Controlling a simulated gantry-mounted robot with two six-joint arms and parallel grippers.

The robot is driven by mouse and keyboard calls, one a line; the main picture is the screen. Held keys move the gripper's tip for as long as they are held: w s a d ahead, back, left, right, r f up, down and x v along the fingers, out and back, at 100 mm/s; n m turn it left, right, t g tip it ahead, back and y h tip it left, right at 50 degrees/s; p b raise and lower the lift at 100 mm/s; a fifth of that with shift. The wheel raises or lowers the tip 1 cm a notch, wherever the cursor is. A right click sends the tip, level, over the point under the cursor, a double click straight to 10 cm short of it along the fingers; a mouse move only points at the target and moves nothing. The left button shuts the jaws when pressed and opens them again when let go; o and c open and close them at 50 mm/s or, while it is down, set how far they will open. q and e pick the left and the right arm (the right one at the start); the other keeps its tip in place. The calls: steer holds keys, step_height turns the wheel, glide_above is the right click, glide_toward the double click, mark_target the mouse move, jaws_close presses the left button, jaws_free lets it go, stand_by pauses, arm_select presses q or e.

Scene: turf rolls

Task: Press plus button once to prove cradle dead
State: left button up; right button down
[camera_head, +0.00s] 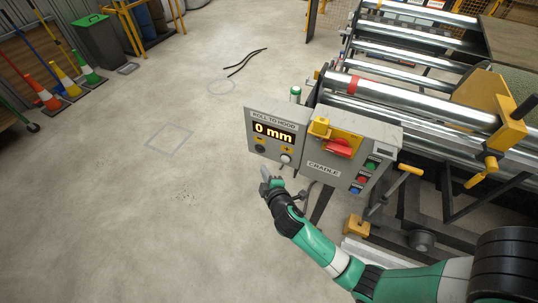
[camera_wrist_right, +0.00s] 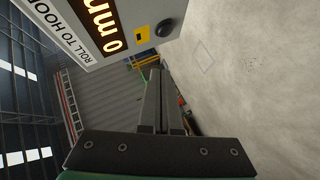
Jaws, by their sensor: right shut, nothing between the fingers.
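A grey panel headed ROLL TO HOOD (camera_head: 251,120) shows 0 mm on its lit display (camera_head: 272,133). Two round buttons sit under the display; the right one (camera_head: 286,158), in the plus position, has its small label hard to read. The left one (camera_head: 260,148) is dark and also shows in the right wrist view (camera_wrist_right: 165,27) beside a yellow label with a bar. The box marked CRADLE (camera_head: 324,170) adjoins the panel on the right. My right gripper (camera_head: 266,178) is shut and empty, below the panel and apart from both buttons. My left gripper is out of view.
The cradle box carries a red rotary switch (camera_head: 338,148) in a yellow plate, a green button (camera_head: 371,165) and a red button (camera_head: 362,180). Metal rollers (camera_head: 420,105) lie behind it. Black cable (camera_head: 246,63) lies on the floor. The floor left of the panel is open.

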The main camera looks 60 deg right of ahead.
mark_target(285, 159)
arm_select(q)
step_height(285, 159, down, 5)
steer(key=b, duration=0.3)
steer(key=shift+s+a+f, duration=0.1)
arm_select(e)
steer(key=s+f+g, duration=0.1)
steer(key=s+f, duration=0.2)
steer(key=f, duration=0.5)
steer(key=shift+s+d, duration=0.25)
steer(key=shift+d, duration=0.1)
steer(key=shift+f, duration=0.15)
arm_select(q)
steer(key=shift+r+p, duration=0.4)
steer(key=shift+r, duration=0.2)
arm_select(e)
steer(key=d, duration=0.9)
steer(key=shift+w, duration=0.3)
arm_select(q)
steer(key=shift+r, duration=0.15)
arm_select(e)
steer(key=shift+d, duration=0.35)
